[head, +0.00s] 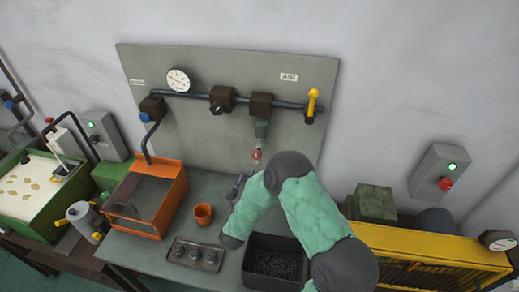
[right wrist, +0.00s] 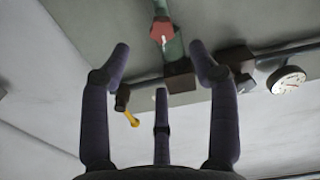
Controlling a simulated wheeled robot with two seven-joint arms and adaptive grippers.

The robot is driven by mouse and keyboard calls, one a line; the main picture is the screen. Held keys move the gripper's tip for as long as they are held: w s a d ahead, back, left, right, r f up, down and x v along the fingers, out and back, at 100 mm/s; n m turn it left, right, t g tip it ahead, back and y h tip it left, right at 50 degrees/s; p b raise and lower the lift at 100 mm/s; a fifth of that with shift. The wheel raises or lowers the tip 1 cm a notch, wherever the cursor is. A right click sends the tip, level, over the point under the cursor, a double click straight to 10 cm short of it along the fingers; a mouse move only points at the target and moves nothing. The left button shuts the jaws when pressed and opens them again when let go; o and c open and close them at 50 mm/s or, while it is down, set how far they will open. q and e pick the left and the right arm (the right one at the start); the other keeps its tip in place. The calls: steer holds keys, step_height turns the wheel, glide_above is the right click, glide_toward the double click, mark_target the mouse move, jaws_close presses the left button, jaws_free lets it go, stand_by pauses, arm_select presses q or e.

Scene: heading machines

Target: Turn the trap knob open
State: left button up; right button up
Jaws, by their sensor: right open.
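The trap knob (head: 257,155) is a small red knob at the lower end of a green trap (head: 261,130) that hangs from the pipe on the grey panel. In the right wrist view the red knob (right wrist: 162,31) shows a white mark and lies beyond the fingertips, roughly centred between them. My right gripper (head: 239,184) is just below and left of the knob in the head view, partly hidden by my own arm. In the right wrist view its dark fingers (right wrist: 160,60) are spread, with nothing between them. My left gripper is not in view.
The panel (head: 200,130) carries a gauge (head: 178,80), dark pipe blocks and a yellow lever (head: 312,102). Below on the bench stand an orange cup (head: 203,214), an orange box (head: 146,198), a tray of dark parts (head: 195,255) and a black bin (head: 272,241).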

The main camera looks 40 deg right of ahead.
mark_target(257, 158)
steer(key=x, duration=1.1)
steer(key=shift+d+p, duration=0.15)
steer(key=shift+p, duration=0.15)
steer(key=c, duration=1.1)
